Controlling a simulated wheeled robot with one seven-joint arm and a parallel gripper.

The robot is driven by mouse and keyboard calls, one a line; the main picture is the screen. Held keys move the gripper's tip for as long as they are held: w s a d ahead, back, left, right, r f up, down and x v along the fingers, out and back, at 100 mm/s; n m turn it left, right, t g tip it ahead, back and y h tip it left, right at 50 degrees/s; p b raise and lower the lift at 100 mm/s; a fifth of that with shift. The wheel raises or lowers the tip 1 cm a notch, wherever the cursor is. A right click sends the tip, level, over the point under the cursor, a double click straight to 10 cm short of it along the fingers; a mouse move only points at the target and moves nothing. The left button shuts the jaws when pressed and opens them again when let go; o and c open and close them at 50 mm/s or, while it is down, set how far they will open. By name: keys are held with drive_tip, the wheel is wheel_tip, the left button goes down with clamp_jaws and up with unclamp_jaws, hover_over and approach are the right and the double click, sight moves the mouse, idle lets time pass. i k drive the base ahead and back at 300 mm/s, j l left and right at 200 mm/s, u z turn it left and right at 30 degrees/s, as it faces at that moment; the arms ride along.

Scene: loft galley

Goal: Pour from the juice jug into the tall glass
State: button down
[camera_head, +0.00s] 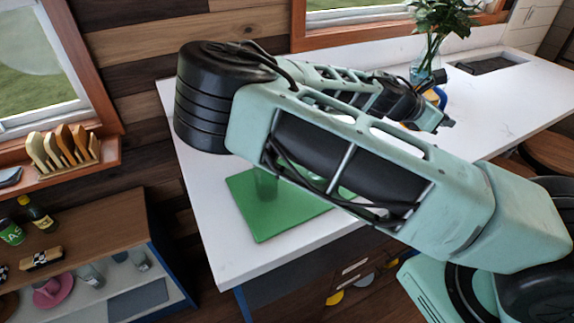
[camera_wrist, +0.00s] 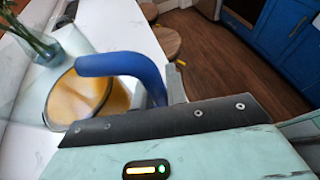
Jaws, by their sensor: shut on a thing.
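The juice jug (camera_wrist: 78,98) holds orange juice and has a thick blue handle (camera_wrist: 120,66). In the wrist view my gripper (camera_wrist: 162,88) is shut on this handle. The jug stands at or just above the white counter; I cannot tell which. In the head view my arm hides most of the jug, with only a bit of blue handle (camera_head: 441,94) and some orange showing beside my gripper (camera_head: 428,108). A clear, glass-like shape (camera_head: 265,182) stands on the green board (camera_head: 262,222), partly behind my arm. It may be the tall glass.
A glass vase (camera_head: 425,62) with leafy stems stands beyond the jug, close to it; it also shows in the wrist view (camera_wrist: 36,42). The white counter (camera_head: 232,254) is bare around the green board. Stools stand on the right. A low shelf (camera_head: 95,222) holds bottles and glasses.

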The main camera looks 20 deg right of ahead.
sight(267, 185)
drive_tip(key=k, duration=1)
